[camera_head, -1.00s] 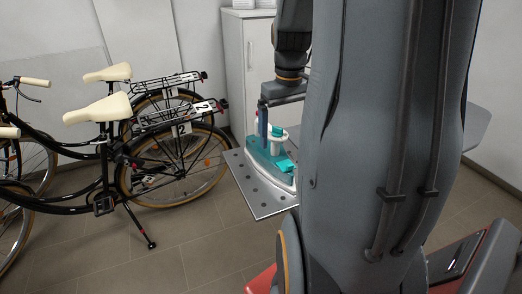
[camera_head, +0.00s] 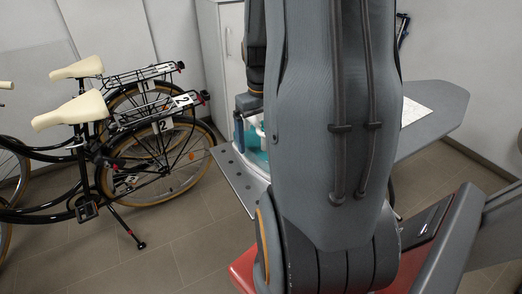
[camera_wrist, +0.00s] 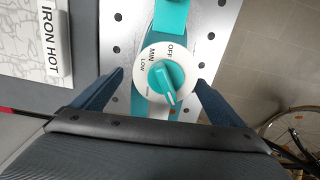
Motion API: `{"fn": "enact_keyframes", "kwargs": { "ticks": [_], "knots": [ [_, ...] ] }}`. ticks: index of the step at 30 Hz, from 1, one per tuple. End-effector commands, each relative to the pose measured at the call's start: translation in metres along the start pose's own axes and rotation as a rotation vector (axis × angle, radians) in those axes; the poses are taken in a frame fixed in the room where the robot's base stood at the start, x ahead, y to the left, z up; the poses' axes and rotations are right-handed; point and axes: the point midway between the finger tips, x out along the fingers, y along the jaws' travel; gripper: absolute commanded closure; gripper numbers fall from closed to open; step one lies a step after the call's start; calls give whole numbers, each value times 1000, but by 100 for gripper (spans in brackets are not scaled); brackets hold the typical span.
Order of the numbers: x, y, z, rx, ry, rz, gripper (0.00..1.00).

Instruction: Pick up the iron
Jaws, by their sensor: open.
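The iron is teal and white. In the head view my arm hides most of it, and only a teal strip of the iron (camera_head: 257,156) shows on the metal plate. In the wrist view the iron (camera_wrist: 180,17) shows from above, with its white and teal dial marked OFF, MIN and LOW. My gripper (camera_wrist: 158,82) is open, with one dark blue finger on each side of the dial. I cannot tell whether the fingers touch the iron. In the head view part of my gripper (camera_head: 243,117) shows at the iron.
The perforated metal plate (camera_head: 232,170) juts out left of my arm. The grey ironing board (camera_head: 437,120) extends right, with a white sheet on it. An "IRON HOT" label (camera_wrist: 50,35) lies left of the iron. Bicycles (camera_head: 120,150) stand left; a white cabinet (camera_head: 226,50) stands behind.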

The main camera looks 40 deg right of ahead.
Motion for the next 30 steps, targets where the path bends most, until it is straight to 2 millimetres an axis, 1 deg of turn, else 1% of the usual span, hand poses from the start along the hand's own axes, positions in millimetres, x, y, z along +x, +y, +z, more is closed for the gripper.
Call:
{"fn": "enact_keyframes", "kwargs": {
  "ticks": [1,4,11,12,17,21,30],
  "knots": [
    [4,-1,0,-1,-1,-1,7],
    [9,-1,0,-2,0,0,7],
    [10,-1,0,-1,1,0,7],
    [10,-1,0,-1,1,0,13],
    [10,-1,0,-1,1,0,40],
    [10,-1,0,-1,1,0,64],
    [6,0,-2,-1,6,2,64]
  ]
}}
